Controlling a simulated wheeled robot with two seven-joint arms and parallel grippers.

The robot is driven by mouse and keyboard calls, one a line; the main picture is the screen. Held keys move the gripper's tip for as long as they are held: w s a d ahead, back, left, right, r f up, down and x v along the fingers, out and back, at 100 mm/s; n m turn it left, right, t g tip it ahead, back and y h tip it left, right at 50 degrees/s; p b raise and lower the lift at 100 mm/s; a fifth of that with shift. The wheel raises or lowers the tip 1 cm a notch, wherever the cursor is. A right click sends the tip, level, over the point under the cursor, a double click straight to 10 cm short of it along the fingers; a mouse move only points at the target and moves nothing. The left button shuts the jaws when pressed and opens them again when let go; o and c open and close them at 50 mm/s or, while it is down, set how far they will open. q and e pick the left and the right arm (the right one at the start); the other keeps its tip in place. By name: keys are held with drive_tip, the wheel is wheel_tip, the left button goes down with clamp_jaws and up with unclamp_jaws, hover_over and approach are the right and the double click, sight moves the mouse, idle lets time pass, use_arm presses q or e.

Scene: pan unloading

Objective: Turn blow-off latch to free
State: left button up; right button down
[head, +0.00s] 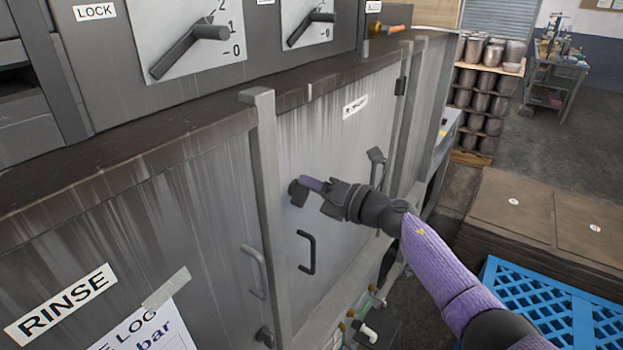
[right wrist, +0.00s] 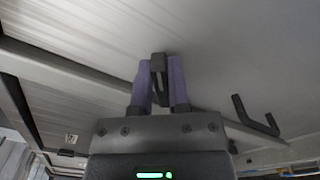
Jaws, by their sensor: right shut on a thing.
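The latch (head: 297,192) is a small dark piece on the streaked grey door (head: 325,130) under a white label (head: 355,106) whose text is too small to read surely. My right gripper (head: 314,185), with purple fingers, reaches it from the right and is shut on it. In the right wrist view the latch (right wrist: 158,68) is a dark bar between the two purple fingers of my right gripper (right wrist: 160,82). The fingers hide part of it, so its exact angle is hard to tell. My left gripper is not in view.
A black door handle (head: 306,252) sits just below the latch; it also shows in the right wrist view (right wrist: 255,116). A grey upright post (head: 268,190) stands left of the door. A blue crate (head: 540,300) and brown stacked boards (head: 520,215) stand at the right.

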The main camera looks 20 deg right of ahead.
drive_tip(key=shift+w+d+f+m+p, duration=0.1)
drive_tip(key=shift+f+m+p, duration=0.2)
drive_tip(key=shift+m, duration=0.95)
drive_tip(key=shift+s+f+m+p, duration=0.1)
drive_tip(key=shift+m+p, duration=0.3)
drive_tip(key=shift+m, duration=0.9)
drive_tip(key=shift+w+d+f+m+p, duration=0.1)
drive_tip(key=shift+f+m+p, duration=0.2)
drive_tip(key=shift+m, duration=1.25)
drive_tip(key=c, duration=0.6)
unclamp_jaws()
drive_tip(key=v, duration=0.9)
drive_tip(key=shift+s+d, duration=0.25)
drive_tip(key=shift+s, duration=0.1)
